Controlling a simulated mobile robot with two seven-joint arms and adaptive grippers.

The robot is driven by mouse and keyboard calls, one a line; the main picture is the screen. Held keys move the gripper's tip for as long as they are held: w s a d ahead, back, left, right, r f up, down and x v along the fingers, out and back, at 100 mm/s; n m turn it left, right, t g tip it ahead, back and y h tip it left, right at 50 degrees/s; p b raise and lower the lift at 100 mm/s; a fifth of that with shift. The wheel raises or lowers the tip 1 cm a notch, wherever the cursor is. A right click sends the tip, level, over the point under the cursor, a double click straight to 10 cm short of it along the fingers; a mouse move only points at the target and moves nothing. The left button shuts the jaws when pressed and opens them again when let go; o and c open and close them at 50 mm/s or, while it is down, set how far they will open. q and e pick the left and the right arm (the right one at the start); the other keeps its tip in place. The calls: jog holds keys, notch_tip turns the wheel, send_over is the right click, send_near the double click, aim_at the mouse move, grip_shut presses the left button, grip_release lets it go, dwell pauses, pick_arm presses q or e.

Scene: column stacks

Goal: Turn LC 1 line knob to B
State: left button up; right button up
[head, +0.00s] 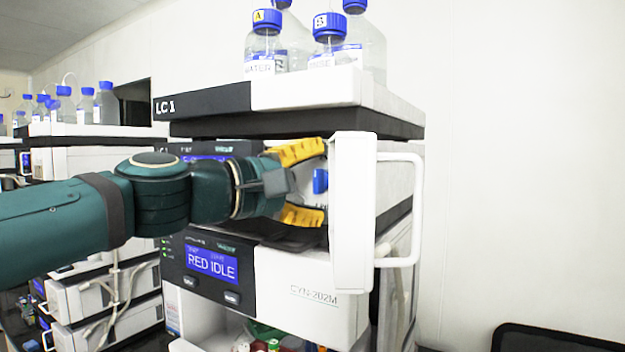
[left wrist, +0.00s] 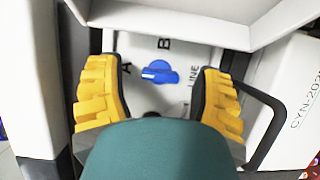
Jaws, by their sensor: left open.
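The blue line knob (head: 320,181) sits on a white panel inside the open compartment of the LC 1 stack. In the left wrist view the knob (left wrist: 160,72) is in the middle, with "A" to its left, "B" above it and "LINE" to its right. Its raised bar lies roughly sideways, one end towards the A side. My left gripper (head: 318,183) is open, its yellow fingers above and below the knob in the head view. In the left wrist view the left gripper (left wrist: 158,75) has a finger on each side of the knob, with gaps between. My right gripper is out of view.
An open white door (head: 352,215) with a handle (head: 418,205) stands just right of the fingers. Bottles (head: 328,45) stand on top of the stack. A module with a "RED IDLE" display (head: 212,262) is below. Another instrument stack (head: 90,160) is at the left.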

pick_arm(q)
grip_shut()
jog(key=shift+r+m+y+p, duration=0.2)
jog(key=shift+m+y+p, duration=0.1)
jog(key=shift+m+p, duration=0.7)
jog(key=shift+m+g+y+p, duration=0.3)
jog(key=shift+m+y+p, duration=0.15)
jog(key=shift+m, duration=0.45)
jog(key=shift+m+y, duration=0.25)
jog(key=shift+m, duration=0.25)
jog(key=shift+f, duration=0.1)
grip_release()
